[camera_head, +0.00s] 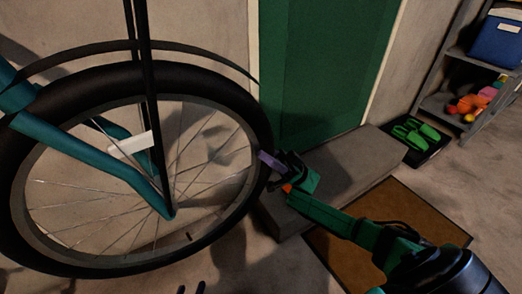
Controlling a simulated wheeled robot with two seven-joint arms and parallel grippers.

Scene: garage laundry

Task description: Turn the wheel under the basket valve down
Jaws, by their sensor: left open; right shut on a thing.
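The bicycle wheel (60,92) stands upright at the left, with a black tyre, grey rim and thin spokes. A small dark stub, apparently the valve (189,237), points inward from the rim at the lower right of the wheel, near the bottom. No basket is in view. My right gripper (268,163) is shut on the wheel at the right side of its tyre; the fingers partly hide the contact. My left gripper (191,289) shows only as two dark fingertips at the bottom edge, open and apart, below the tyre.
A teal fork and frame (90,151) and a black fender (180,48) surround the wheel. Behind are a green door (320,70) and grey step (340,165). A brown mat (405,215), green shoes (409,133) and a shelf (452,55) with a blue box (497,40) are right.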

